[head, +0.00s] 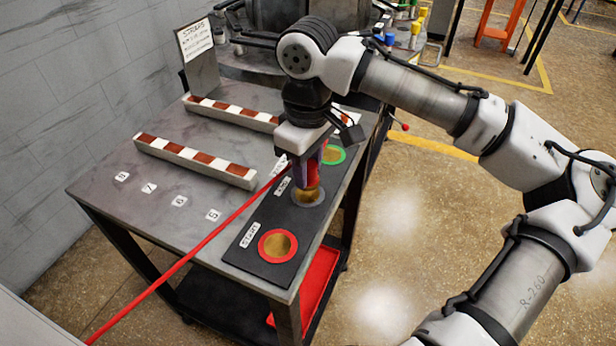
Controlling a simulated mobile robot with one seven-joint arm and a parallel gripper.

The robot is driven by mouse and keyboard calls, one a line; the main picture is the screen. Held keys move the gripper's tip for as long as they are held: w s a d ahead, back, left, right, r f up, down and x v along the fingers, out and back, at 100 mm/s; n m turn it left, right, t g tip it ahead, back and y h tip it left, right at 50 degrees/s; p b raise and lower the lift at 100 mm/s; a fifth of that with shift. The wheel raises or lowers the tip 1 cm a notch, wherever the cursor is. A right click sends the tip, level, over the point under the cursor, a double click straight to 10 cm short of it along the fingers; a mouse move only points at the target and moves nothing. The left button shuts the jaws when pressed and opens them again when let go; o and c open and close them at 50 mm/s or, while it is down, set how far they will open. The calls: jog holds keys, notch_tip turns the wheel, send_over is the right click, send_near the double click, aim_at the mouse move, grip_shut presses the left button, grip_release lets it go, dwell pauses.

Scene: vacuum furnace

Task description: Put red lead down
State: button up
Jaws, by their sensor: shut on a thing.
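My gripper (307,184) points down over the right side of the grey table (150,215). It is shut on the red end of the red lead (313,175). The lead's cable runs taut from the gripper down to the lower left, across the table's front edge. The held end is upright, just above or touching a gold disc with a grey ring (308,198); I cannot tell which. The fingers partly hide the held end.
A black strip (250,262) also bears a red-ringed gold disc (278,246) and a green-ringed one (334,154). Two red-and-white striped bars (195,160) and several number tags (179,201) lie to the left. A sign (195,40) stands behind.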

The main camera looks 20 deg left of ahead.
jog(key=shift+f, duration=1.45)
jog(key=shift+f, duration=0.1)
jog(key=o, duration=1.1)
notch_tip(320, 180, up, 12)
jog(key=shift+r+p, duration=0.1)
jog(key=shift+p, duration=0.3)
